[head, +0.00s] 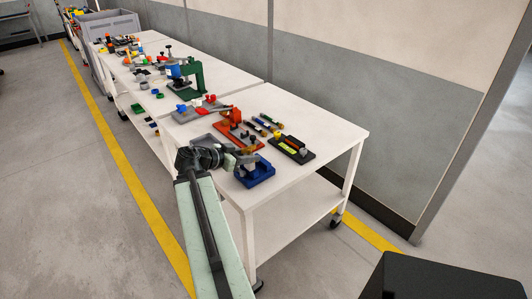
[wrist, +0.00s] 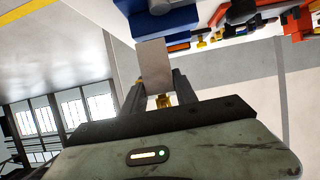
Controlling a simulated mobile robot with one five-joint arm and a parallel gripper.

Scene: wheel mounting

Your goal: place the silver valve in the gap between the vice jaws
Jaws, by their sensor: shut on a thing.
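My gripper (head: 240,161) is at the vice's upper left side in the head view. In the wrist view its two dark fingers (wrist: 156,88) are shut on the silver valve, a flat grey body (wrist: 153,62) with a brass-coloured part between the fingers. The valve's far end points toward the vice. The gap between the jaws is hidden, and I cannot tell whether valve and vice touch.
A black holder (head: 292,149) with coloured parts stands right of the vice. A green press (head: 192,75) stands farther back. The table's front right strip (head: 325,143) is clear.

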